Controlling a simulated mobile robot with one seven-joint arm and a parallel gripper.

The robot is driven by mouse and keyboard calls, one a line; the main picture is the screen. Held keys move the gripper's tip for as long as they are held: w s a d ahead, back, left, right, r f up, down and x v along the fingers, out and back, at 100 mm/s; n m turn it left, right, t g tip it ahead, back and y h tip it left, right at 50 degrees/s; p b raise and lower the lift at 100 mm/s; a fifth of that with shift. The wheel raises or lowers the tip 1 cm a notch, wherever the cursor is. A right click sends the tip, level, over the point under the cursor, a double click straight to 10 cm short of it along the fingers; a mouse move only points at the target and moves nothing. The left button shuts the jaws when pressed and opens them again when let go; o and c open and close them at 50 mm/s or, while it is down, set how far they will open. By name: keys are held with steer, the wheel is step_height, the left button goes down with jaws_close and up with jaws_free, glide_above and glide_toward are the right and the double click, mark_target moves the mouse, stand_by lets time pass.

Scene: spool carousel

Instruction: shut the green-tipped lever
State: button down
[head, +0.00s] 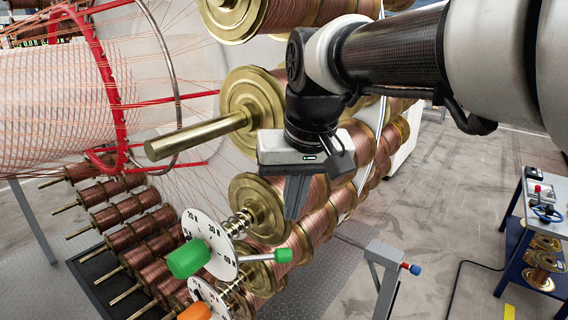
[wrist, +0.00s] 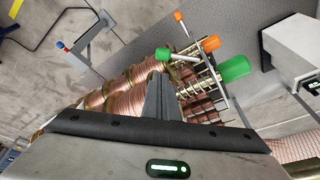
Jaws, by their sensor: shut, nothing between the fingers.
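The green-tipped lever (head: 283,255) sticks out to the right from beside a white dial plate (head: 210,244) with numbers on it. A larger green knob (head: 187,259) sits on the front of that dial. In the wrist view the lever's green tip (wrist: 163,54) shows just beyond my fingers, and the green knob (wrist: 235,69) lies to its right. My gripper (head: 295,205) is shut and empty, its fingers pointing down above the green tip, with a gap in the picture. The wrist view shows the fingers (wrist: 160,95) together. I cannot tell whether they touch the lever.
A second dial with an orange knob (head: 195,312) sits below; its orange-tipped lever (wrist: 179,16) shows in the wrist view. Copper spools (head: 262,207) on brass flanges crowd around my gripper. A thick brass rod (head: 196,136) juts out left. A blue cart (head: 540,225) stands right.

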mark_target(264, 258)
steer(key=x, duration=0.7)
steer(key=w+x, duration=0.1)
steer(key=x, duration=0.2)
steer(key=shift+a, duration=0.25)
